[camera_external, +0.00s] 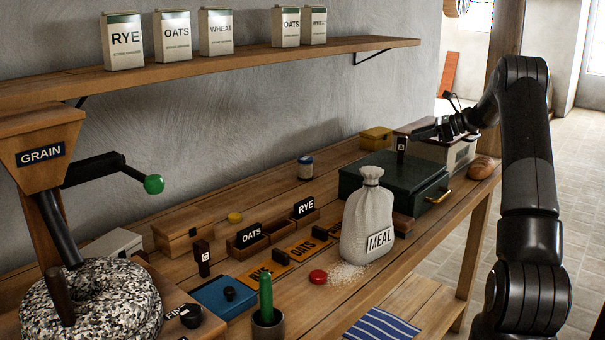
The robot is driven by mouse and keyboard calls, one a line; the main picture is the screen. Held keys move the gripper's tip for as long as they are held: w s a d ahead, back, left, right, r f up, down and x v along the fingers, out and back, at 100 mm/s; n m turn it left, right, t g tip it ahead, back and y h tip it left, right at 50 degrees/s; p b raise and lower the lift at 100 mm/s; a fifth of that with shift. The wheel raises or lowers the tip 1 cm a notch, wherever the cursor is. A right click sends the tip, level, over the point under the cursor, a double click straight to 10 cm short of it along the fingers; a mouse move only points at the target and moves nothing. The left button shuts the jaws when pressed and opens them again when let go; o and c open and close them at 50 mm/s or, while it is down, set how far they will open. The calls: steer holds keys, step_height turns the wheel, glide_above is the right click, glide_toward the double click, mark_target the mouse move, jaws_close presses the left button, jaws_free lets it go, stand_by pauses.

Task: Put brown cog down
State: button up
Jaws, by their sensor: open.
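No toothed wheel can be made out, and I cannot tell for sure which thing is the brown cog. A small dark brown upright piece marked A (402,146) stands at the dark green case (385,186), right by my gripper (418,134). My gripper is open, reaching in from the right above the case. At this size I cannot tell whether its fingers touch the piece. A similar brown piece marked C (203,259) stands on the bench at left of centre. Small dark pieces lie on the orange labelled cards (299,251).
A white MEAL sack (368,222) stands before the case beside spilled meal. A shelf (240,68) holds several cartons above.

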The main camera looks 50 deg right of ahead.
steer(key=v, duration=0.5)
steer(key=w+a+r+n+g+y, duration=0.1)
steer(key=w+a+r+n+g, duration=0.15)
steer(key=a, duration=0.65)
steer(key=w+a+r+n+g, duration=0.1)
steer(key=w+a+r+n, duration=0.25)
steer(key=a, duration=0.55)
steer(key=s+a+r+n+g+h, duration=0.15)
steer(key=a+n, duration=0.25)
steer(key=a, duration=0.5)
steer(key=s+a+r+n+g, duration=0.1)
steer(key=s+a+n+g, duration=0.2)
steer(key=a, duration=0.6)
steer(key=s+a+f+n+h, duration=0.1)
steer(key=s+a+n+h, duration=0.1)
steer(key=s+a+n, duration=0.7)
steer(key=s+a+f+n+t+h, duration=0.1)
steer(key=s+a+f+n+h, duration=0.1)
steer(key=s+a+n, duration=0.7)
steer(key=shift+s+a+f+n, duration=0.3)
steer(key=shift+s+a, duration=0.05)
steer(key=shift+s, duration=0.85)
steer(key=shift+h, duration=0.25)
